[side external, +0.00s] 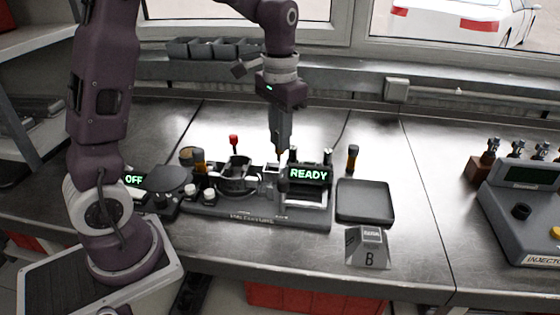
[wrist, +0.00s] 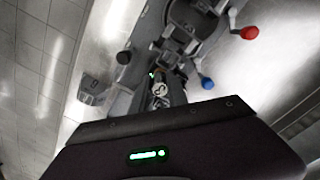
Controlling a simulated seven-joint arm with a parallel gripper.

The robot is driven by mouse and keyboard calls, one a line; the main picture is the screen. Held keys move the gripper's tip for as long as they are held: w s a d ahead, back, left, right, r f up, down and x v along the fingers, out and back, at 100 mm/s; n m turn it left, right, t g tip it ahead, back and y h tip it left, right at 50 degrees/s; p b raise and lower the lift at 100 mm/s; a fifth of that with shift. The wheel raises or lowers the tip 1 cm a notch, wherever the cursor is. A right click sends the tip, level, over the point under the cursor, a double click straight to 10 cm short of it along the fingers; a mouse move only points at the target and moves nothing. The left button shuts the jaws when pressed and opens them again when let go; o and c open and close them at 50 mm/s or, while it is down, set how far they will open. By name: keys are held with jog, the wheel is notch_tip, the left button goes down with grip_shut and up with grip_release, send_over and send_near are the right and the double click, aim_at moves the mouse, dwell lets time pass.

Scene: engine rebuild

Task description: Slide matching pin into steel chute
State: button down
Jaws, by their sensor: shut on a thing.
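My gripper (side external: 281,152) points straight down over the fixture (side external: 228,216), just left of the green READY display (side external: 309,174). It is shut on a pin, which is mostly hidden by the fingers in the side view. In the wrist view, a round, pale marked end (wrist: 160,89) shows at the fingers. A bright steel piece (side external: 270,180), perhaps the chute, stands on the fixture close below and left of the gripper. I cannot tell whether the pin touches it. Dark pins with amber bands stand left (side external: 198,160) and right (side external: 353,158) of the gripper.
A red-knobbed lever (side external: 233,142) stands behind the fixture. The injector stand (side external: 525,205) is far right. Bench between tray and stand is clear.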

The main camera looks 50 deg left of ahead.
jog(key=shift+s+a+f, duration=0.15)
jog(key=shift+a+f, duration=0.15)
jog(key=shift+f, duration=0.35)
jog(key=shift+s+a+f, duration=0.1)
jog(key=shift+a+f, duration=0.25)
jog(key=shift+f, duration=0.25)
jog(key=shift+s+a+f, duration=0.15)
jog(key=shift+a+f, duration=0.15)
jog(key=shift+f, duration=0.35)
jog(key=shift+f, duration=1.3)
dwell(0.8)
jog(key=c, duration=0.8)
grip_release()
jog(key=shift+r, duration=0.15)
jog(key=shift+r, duration=3.9)
